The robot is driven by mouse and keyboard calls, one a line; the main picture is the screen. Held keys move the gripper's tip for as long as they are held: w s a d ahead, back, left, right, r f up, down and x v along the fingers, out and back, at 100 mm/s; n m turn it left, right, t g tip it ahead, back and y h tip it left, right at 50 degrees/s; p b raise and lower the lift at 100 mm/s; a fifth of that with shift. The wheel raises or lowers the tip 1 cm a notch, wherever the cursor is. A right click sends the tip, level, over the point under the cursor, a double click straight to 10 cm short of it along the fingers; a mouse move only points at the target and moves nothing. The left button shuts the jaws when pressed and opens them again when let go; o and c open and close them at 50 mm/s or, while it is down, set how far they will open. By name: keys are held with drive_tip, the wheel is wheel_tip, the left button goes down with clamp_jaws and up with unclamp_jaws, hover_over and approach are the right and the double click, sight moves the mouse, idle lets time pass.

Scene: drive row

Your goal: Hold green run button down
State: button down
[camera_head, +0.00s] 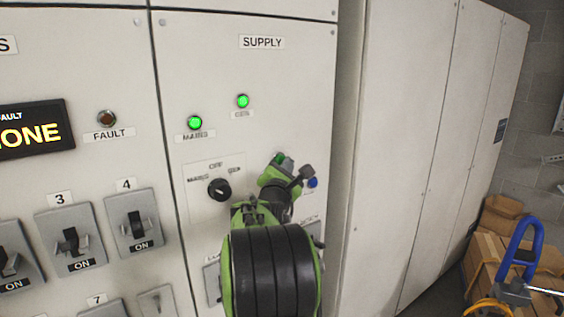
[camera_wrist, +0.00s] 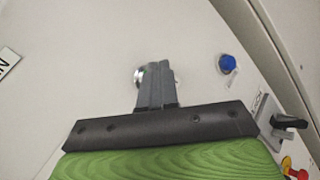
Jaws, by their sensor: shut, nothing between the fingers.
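The green run button (camera_head: 279,158) is on the supply panel, just above my gripper in the head view, which partly hides it. In the wrist view the fingers of my gripper (camera_wrist: 158,68) are closed together and point at the panel. The metal rim of the green button (camera_wrist: 138,77) shows at the left side of the fingertips, and the rest of it is hidden behind them. The fingertips overlap the button in the picture. I cannot tell whether they touch it or whether it is pressed in. Nothing is held between the fingers.
A blue button (camera_head: 313,182) is right of my gripper; it also shows in the wrist view (camera_wrist: 227,63). A black selector knob (camera_head: 219,189) is to the left. Green MAINS (camera_head: 195,122) and second supply (camera_head: 242,101) lamps glow. A blue-handled trolley (camera_head: 522,250) stands far right.

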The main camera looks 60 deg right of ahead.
drive_tip(key=shift+w+d, duration=0.2)
drive_tip(key=shift+w, duration=0.25)
idle(0.6)
idle(0.4)
drive_tip(key=shift+s+a, duration=0.45)
drive_tip(key=shift+s, duration=0.35)
drive_tip(key=s, duration=0.1)
drive_tip(key=s+a, duration=0.1)
drive_tip(key=s, duration=0.1)
drive_tip(key=s+a+b, duration=0.1)
drive_tip(key=shift+s+a, duration=0.15)
drive_tip(key=shift+s, duration=0.1)
idle(0.3)
